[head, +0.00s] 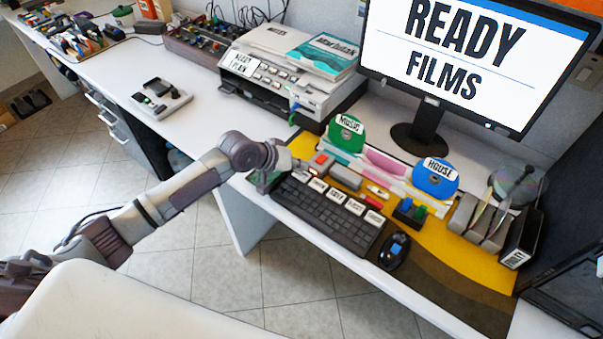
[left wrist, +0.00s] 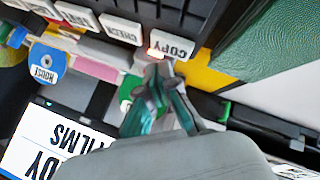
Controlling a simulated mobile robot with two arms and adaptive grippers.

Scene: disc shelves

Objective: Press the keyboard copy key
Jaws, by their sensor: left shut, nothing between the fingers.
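The black keyboard (head: 325,214) lies on the yellow and brown mat, with a row of white labelled keys along its far edge. The copy key (left wrist: 172,46) reads COPY in the left wrist view; in the head view it seems to be the leftmost white key (head: 317,185). Beside it in the wrist view is the CHECK key (left wrist: 120,32). My left gripper (head: 268,182) is at the keyboard's left end in the head view. In the wrist view its teal fingers (left wrist: 158,72) are shut and empty, their tips close to the copy key's edge. Contact cannot be told. My right gripper is not in view.
A monitor (head: 470,60) reading READY FILMS stands behind. Green (head: 345,133) and blue (head: 435,180) disc tabs stand behind the keyboard. A mouse (head: 394,252) is to its right. A printer (head: 285,80) stands behind the gripper. Bare white desk (head: 215,125) lies left of the keyboard.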

